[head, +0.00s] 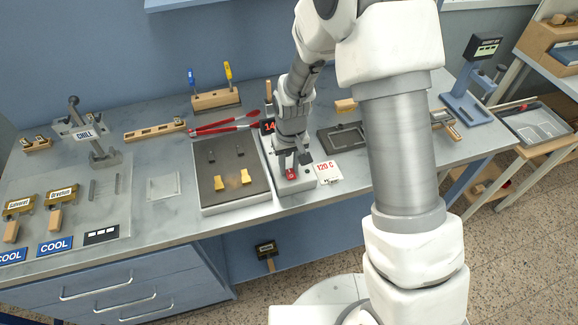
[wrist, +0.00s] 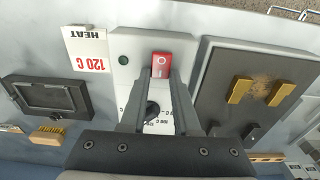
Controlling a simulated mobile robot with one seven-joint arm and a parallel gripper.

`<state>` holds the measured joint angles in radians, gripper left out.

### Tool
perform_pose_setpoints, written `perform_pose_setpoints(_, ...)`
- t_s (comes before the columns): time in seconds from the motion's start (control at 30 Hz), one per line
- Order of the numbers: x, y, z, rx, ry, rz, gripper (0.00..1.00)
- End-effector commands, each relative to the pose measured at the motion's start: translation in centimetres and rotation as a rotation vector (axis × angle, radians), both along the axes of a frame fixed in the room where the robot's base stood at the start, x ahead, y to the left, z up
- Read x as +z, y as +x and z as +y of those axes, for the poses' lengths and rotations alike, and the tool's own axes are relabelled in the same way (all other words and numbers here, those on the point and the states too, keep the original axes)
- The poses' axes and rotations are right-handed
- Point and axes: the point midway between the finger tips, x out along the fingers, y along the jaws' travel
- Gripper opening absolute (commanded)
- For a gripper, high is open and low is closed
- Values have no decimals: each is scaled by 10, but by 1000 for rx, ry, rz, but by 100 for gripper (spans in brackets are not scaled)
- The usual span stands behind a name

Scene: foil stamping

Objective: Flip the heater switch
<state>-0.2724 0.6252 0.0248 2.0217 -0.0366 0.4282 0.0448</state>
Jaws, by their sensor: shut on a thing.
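In the wrist view the red switch (wrist: 161,66) is at top centre, between my fingertips. My gripper (wrist: 160,76) points down at the box, its fingers closed in on the sides of the switch. A black knob (wrist: 152,109) with a printed scale lies between the fingers further back. In the head view my gripper (head: 293,160) partly hides the box.
A dark hot plate (head: 215,199) with two brass pieces (head: 245,177) stands left of the box. A "120 C HEAT" card (head: 326,168) lies to the right. Red-handled tongs (head: 222,124) and a dark frame tray (head: 330,145) are close behind.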

Motion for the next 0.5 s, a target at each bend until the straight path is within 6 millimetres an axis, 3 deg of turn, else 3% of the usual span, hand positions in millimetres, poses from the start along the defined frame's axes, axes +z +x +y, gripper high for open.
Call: perform_pose_setpoints(0.5, -1, -7, -2, -1, 67, -238, 0)
